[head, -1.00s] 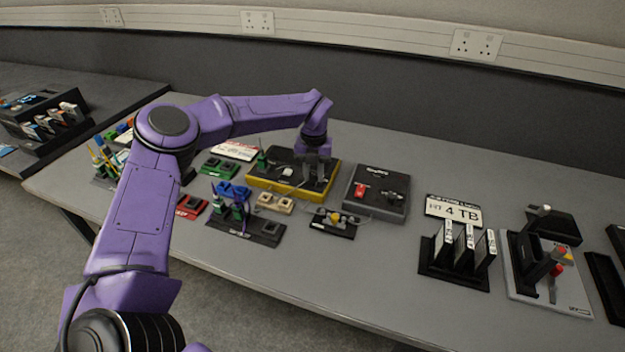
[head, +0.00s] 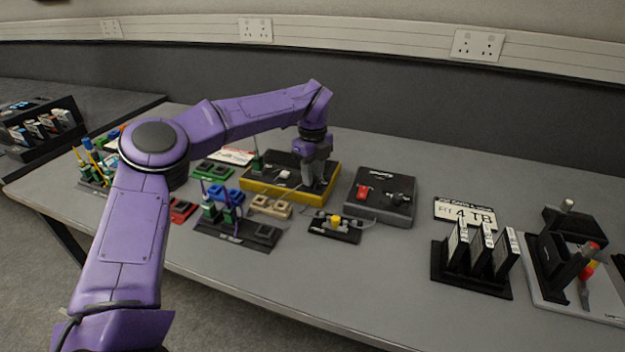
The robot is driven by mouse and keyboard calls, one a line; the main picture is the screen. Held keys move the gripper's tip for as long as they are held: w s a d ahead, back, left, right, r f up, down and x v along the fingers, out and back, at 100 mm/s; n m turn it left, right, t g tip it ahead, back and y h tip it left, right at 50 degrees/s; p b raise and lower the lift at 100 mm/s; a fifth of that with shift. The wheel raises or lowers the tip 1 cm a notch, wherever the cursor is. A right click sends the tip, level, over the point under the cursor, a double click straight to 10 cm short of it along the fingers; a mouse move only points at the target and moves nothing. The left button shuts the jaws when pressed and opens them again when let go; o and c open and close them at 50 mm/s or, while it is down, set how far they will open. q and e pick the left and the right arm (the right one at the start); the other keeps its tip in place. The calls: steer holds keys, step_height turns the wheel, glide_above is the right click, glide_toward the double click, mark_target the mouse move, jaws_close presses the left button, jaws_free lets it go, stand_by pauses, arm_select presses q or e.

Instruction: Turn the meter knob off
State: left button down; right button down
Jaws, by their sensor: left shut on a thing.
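The meter (head: 262,192) is a yellow box with a black top, near the middle of the table. A small white part and a dark upright probe show on its left half. My left gripper (head: 318,185) points down onto the right part of the meter's top. Its jaws are shut on the meter knob, which they mostly hide, so its angle cannot be read. My right gripper is not in view.
A dark box with a red switch (head: 363,191) stands close right of the gripper. A small black stand with a yellow button (head: 335,221) and tan blocks (head: 270,207) lie in front. Drive rack (head: 472,268) stands farther right. Bare table lies between.

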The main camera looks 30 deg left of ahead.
arm_select(q)
steer(key=shift+a+f+n+b, duration=0.1)
steer(key=shift+f+n+b, duration=0.2)
steer(key=shift+n, duration=0.2)
steer(key=shift+r, duration=0.1)
steer(key=c, duration=1.1)
jaws_free()
steer(key=shift+o, duration=1.3)
steer(key=shift+a, duration=0.15)
steer(key=shift+r, duration=0.1)
step_height(320, 180, up, 10)
steer(key=shift+r+p, duration=0.15)
steer(key=shift+p, duration=0.2)
